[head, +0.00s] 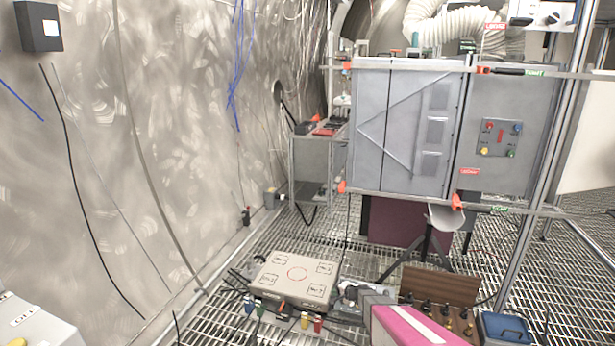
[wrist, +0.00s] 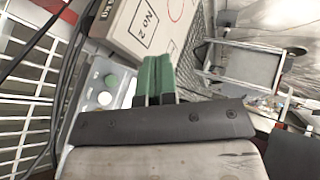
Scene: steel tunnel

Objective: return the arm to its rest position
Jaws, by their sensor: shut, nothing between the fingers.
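My gripper shows in the wrist view (wrist: 157,72) as two green fingers held together on a dark mount. They are shut with nothing between them. In the head view my pink and grey arm reaches in from the bottom, and its grey end is beside the right edge of a beige box (head: 297,277). The fingertips are hard to make out there. In the wrist view the box (wrist: 142,28), marked "No 2", lies just beyond the fingers. I cannot tell whether they touch it.
A wooden panel with several knobs (head: 440,288) and a blue case (head: 505,326) are right of my arm. Cables and coloured connectors (head: 304,320) lie before the box on the grating floor. A grey cabinet (head: 405,125) stands behind. A curved metal wall (head: 140,130) bounds the left.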

